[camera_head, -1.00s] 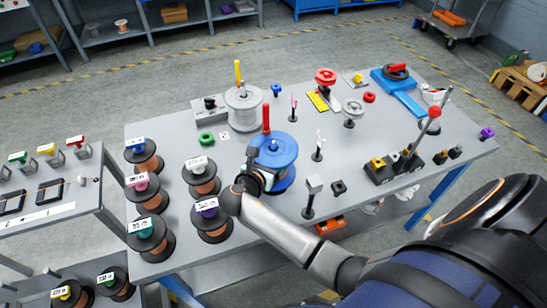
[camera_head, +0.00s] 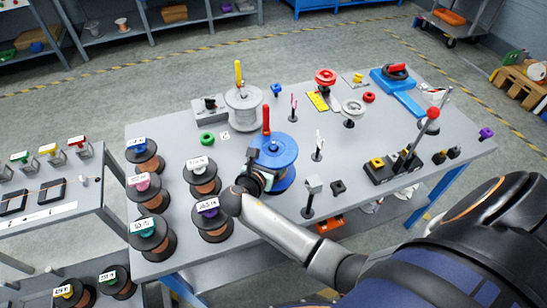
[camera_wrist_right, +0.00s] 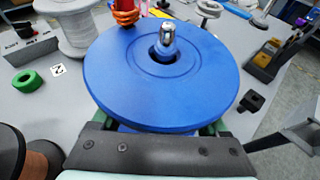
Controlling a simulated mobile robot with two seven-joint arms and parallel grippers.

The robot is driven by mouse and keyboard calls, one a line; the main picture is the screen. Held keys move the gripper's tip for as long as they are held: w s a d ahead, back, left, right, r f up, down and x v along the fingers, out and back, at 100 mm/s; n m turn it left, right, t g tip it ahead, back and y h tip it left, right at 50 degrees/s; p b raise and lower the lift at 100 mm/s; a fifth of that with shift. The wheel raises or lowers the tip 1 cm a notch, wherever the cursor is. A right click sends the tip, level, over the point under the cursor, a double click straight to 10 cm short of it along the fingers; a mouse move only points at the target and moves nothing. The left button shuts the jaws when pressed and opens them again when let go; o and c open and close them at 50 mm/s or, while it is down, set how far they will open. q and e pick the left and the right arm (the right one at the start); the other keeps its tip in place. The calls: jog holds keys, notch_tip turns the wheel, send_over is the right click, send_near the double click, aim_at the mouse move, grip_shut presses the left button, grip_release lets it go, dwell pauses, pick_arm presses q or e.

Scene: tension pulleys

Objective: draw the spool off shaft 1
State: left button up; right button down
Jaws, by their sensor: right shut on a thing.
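The blue spool (camera_head: 276,152) stands on a shaft near the middle front of the table. In the right wrist view its wide top flange (camera_wrist_right: 120,75) fills the middle, and a metal shaft tip (camera_wrist_right: 168,34) shows in its central hole. My right gripper (camera_head: 257,178) is at the spool's near side. In the wrist view the gripper (camera_wrist_right: 158,128) is shut on the spool below the top flange, which hides most of the fingers. I cannot read which shaft number this is. My left gripper is not in view.
A red-handled post (camera_head: 266,120) stands just behind the blue spool, and a white spool (camera_head: 243,108) farther back. Several copper spools (camera_head: 203,178) stand to the left. A grey-topped post (camera_head: 312,188) is close on the right. A green ring (camera_head: 207,139) lies behind left.

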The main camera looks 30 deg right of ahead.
aim_at(272, 151)
jog(key=shift+w+r, duration=0.1)
jog(key=shift+r, duration=0.15)
jog(key=shift+r+p, duration=0.7)
jog(key=shift+r, duration=1)
jog(key=shift+r, duration=0.1)
jog(key=shift+r, duration=1.65)
jog(key=shift+r, duration=0.15)
jog(key=shift+r, duration=1.6)
jog(key=shift+r, duration=0.15)
jog(key=shift+r, duration=1.6)
